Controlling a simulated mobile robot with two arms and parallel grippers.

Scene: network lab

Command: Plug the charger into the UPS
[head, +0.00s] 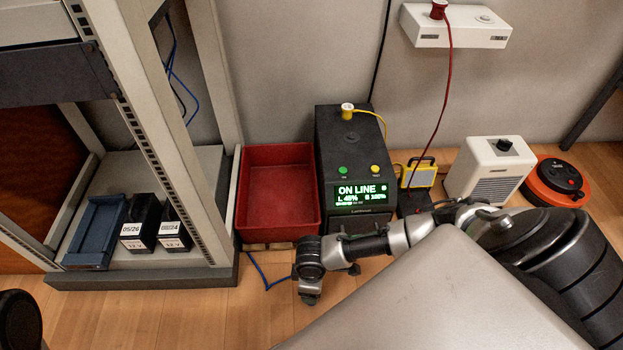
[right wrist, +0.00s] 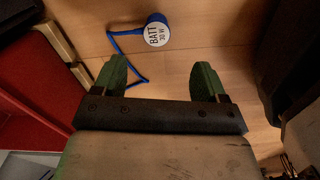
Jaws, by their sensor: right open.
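The UPS (head: 331,148) is a black box with a green "ON LINE" display, standing against the wall in the head view. A yellow plug (head: 347,110) stands on its top. In the right wrist view, a round blue plug-like piece labelled "BATT 30 W" (right wrist: 157,30) lies on the wood floor with a blue cord; I take it for the charger. My right gripper (right wrist: 160,78) is open and empty, its green fingers apart, with the blue piece beyond the fingertips. In the head view, my right arm hides the blue piece. My left gripper is not in view.
A red bin (head: 241,200) stands left of the UPS, beside a rack (head: 160,280) with batteries. A yellow lamp (head: 420,172), a white heater (head: 490,170) and an orange reel (head: 548,186) stand to the right. A wall outlet strip (head: 455,27) holds a red plug.

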